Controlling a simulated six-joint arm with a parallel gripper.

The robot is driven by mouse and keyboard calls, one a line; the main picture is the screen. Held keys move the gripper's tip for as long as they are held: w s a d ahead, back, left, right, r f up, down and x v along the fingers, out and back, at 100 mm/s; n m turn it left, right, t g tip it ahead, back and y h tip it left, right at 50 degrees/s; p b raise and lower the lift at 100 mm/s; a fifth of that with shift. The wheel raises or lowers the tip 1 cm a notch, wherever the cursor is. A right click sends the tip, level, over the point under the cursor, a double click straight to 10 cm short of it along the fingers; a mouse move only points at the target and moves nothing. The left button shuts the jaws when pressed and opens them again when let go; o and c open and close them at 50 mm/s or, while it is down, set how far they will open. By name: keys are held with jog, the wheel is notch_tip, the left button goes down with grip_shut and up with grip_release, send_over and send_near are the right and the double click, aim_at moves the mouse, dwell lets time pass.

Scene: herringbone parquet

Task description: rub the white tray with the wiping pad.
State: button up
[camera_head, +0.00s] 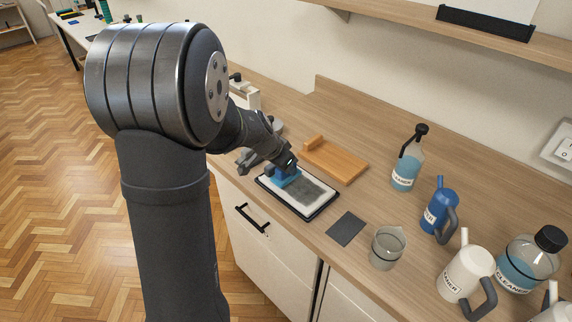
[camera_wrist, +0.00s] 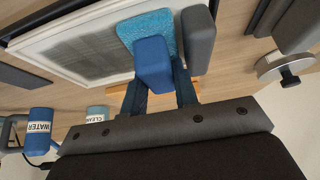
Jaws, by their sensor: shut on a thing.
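The white tray (camera_head: 313,207) has a dark rim and lies on the wooden counter, with a grey smudged area over much of its surface. It also shows in the wrist view (camera_wrist: 37,47). The wiping pad (camera_head: 284,180) is blue, with a lighter fluffy underside and a block handle. In the wrist view the pad (camera_wrist: 132,27) lies over one end of the tray. My gripper (camera_head: 287,165) is shut on the pad's handle; its fingers show in the wrist view (camera_wrist: 160,95). Whether the pad touches the tray is hard to tell.
A wooden board (camera_head: 335,160) lies behind the tray, and a dark flat square (camera_head: 346,229) lies to its right. A glass beaker (camera_head: 386,248), a spray bottle (camera_head: 406,172), a blue can (camera_head: 439,212), a white can (camera_head: 465,272) and a cleaner bottle (camera_head: 526,262) stand further right.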

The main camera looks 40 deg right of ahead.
jog(key=shift+s, duration=3.2)
jog(key=shift+s, duration=3.25)
jog(key=shift+w, duration=3.25)
jog(key=shift+w, duration=3.15)
jog(key=shift+s, duration=3.2)
